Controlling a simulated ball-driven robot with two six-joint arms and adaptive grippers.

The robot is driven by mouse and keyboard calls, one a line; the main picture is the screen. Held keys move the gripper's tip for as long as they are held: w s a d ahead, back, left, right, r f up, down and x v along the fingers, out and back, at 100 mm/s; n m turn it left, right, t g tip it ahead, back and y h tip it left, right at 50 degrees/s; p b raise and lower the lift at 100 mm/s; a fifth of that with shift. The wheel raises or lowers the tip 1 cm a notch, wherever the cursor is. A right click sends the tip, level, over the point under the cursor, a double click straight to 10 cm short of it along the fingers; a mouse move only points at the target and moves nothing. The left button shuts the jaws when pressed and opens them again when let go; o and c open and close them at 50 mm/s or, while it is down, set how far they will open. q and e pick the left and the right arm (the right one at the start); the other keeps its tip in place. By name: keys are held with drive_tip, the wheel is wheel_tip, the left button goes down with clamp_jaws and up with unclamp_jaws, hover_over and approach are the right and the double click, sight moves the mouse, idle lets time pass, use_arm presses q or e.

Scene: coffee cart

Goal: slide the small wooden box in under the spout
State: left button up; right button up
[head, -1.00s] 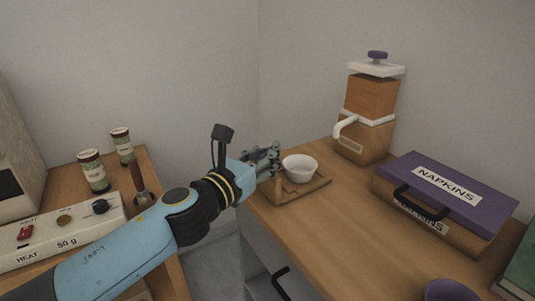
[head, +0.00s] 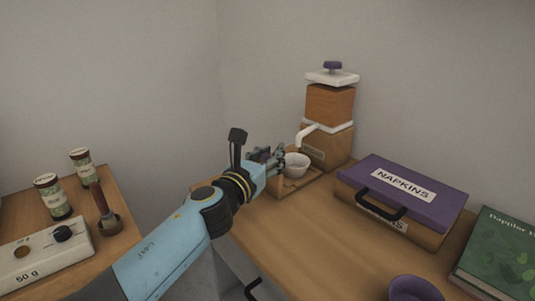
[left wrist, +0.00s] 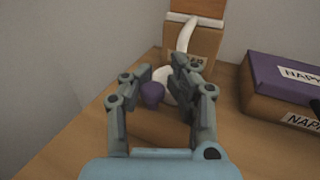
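The small wooden box (head: 303,182) is low and tray-like, with a white bowl (head: 297,167) on it. It stands on the counter beside the wooden grinder (head: 329,105), whose white spout (head: 306,133) ends just above the bowl in the head view. I cannot tell whether the bowl is exactly beneath it. My left gripper (head: 278,158) is at the box's left end. In the left wrist view its fingers (left wrist: 161,70) are apart around a purple knob (left wrist: 153,94), with a visible gap on the right. The bowl is partly hidden behind them. My right gripper is not in view.
A purple-lidded napkin box (head: 402,193) stands right of the grinder. A green book (head: 500,255) and a purple cup (head: 415,288) are farther right and nearer. Jars (head: 52,197) stand on the left counter.

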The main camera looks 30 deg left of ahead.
use_arm(q)
drive_tip(key=shift+o, duration=1.8)
drive_tip(key=shift+a, duration=0.1)
drive_tip(key=shift+s, duration=0.45)
drive_tip(key=s, duration=0.6)
drive_tip(key=shift+s, duration=0.3)
